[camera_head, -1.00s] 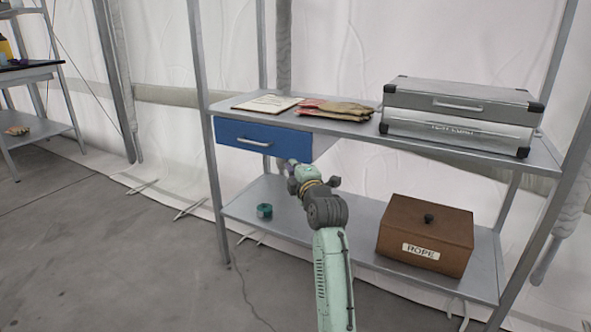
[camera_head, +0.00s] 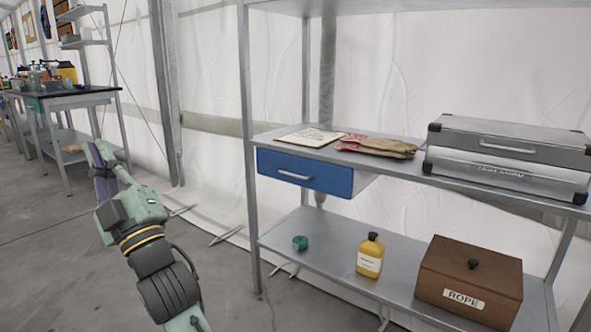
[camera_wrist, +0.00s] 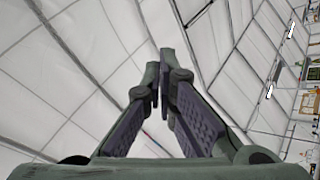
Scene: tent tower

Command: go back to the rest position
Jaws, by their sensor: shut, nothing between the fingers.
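My gripper (camera_head: 103,153) is raised at the left of the head view, over the open floor and apart from the metal shelf (camera_head: 402,169). Its two fingers also show in the wrist view (camera_wrist: 160,85), with their tips together and nothing between them. Behind the fingers the wrist view shows mostly white tent fabric. My arm reaches up from the bottom of the head view.
The shelf has a blue drawer (camera_head: 305,172), papers (camera_head: 313,138), gloves (camera_head: 377,146) and a silver case (camera_head: 510,160). Below are a teal roll (camera_head: 300,243), a yellow bottle (camera_head: 370,256) and a brown rope box (camera_head: 470,280). A cluttered workbench (camera_head: 75,100) stands far left.

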